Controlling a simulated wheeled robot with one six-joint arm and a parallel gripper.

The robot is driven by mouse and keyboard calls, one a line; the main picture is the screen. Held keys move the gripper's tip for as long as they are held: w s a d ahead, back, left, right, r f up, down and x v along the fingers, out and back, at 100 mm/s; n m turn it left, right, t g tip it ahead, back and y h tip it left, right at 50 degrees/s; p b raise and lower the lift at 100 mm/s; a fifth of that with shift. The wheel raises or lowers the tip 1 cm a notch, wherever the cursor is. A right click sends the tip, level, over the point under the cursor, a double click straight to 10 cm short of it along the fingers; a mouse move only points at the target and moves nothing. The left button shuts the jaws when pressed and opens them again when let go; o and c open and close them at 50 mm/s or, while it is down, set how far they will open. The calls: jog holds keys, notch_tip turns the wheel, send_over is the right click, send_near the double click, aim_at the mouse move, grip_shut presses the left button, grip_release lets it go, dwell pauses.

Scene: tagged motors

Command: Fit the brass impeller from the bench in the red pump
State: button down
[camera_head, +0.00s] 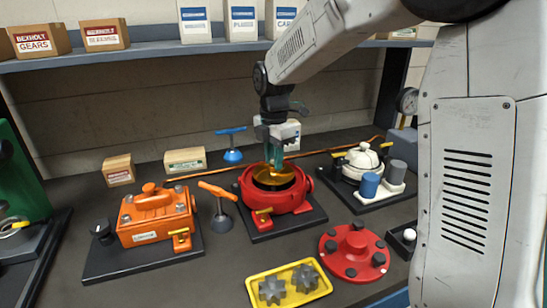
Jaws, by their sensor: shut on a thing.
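The red pump (244,187) stands open on a dark base plate in the middle of the bench. My gripper (275,166) points straight down over its opening, with its fingertips low at the brass impeller. The brass impeller (268,182) shows as a dark gold shape within the pump's round mouth, and my gripper is shut on it. The fingers and the pump's rim hide part of it, so I cannot tell whether it is fully seated.
A yellow tray (256,295) with two grey gears and a red round cover (346,267) lie in front. An orange pump (152,232) and an orange-handled tool (221,212) stand left. A white pump (361,157) stands right. Boxes fill the shelf (150,51) behind.

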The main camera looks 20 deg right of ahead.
jog(key=shift+f, duration=2.85)
jog(key=c, duration=1.1)
grip_release()
jog(key=shift+r, duration=2.95)
notch_tip(320, 180, up, 8)
send_over(274, 187)
jog(key=shift+w+f, duration=0.1)
